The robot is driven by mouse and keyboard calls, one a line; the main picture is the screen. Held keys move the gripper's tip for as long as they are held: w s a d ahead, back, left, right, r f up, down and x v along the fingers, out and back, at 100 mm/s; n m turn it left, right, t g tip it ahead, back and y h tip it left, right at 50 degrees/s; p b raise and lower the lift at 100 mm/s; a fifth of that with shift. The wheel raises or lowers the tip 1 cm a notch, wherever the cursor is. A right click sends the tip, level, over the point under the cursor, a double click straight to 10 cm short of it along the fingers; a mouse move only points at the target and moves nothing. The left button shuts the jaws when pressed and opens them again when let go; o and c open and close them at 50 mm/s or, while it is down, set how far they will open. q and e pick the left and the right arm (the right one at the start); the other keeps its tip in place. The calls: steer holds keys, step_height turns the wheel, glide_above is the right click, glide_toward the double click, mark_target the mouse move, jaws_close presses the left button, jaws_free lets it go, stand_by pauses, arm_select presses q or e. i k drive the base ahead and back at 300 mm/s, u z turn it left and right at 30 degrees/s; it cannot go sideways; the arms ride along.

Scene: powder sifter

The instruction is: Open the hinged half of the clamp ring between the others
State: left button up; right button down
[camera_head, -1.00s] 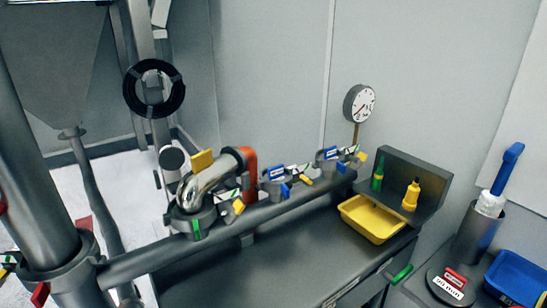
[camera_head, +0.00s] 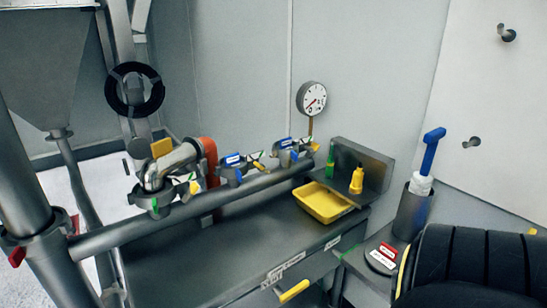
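Three clamp rings sit in a row along a grey horizontal pipe. The middle clamp ring (camera_head: 236,170), with a blue-and-white label and small yellow and green parts, lies between the left clamp ring (camera_head: 156,199) and the right clamp ring (camera_head: 290,153). The left one sits under a shiny bent pipe (camera_head: 170,165) with an orange end. The rings are too small to tell whether a hinged half is open or shut. Neither of my grippers is in view. A black ribbed part, probably of my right arm, fills the lower right corner.
A yellow tray (camera_head: 324,213) and green and yellow bottles stand on the bench (camera_head: 240,256) right of the pipe. A round gauge (camera_head: 311,98) stands behind. A blue-handled brush (camera_head: 430,155) stands in a metal cylinder (camera_head: 411,213). A yellow drawer handle (camera_head: 292,291) shows at the front.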

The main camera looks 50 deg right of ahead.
mark_target(238, 172)
steer(key=u, duration=0.15)
steer(key=k, duration=0.25)
steer(key=z, duration=1)
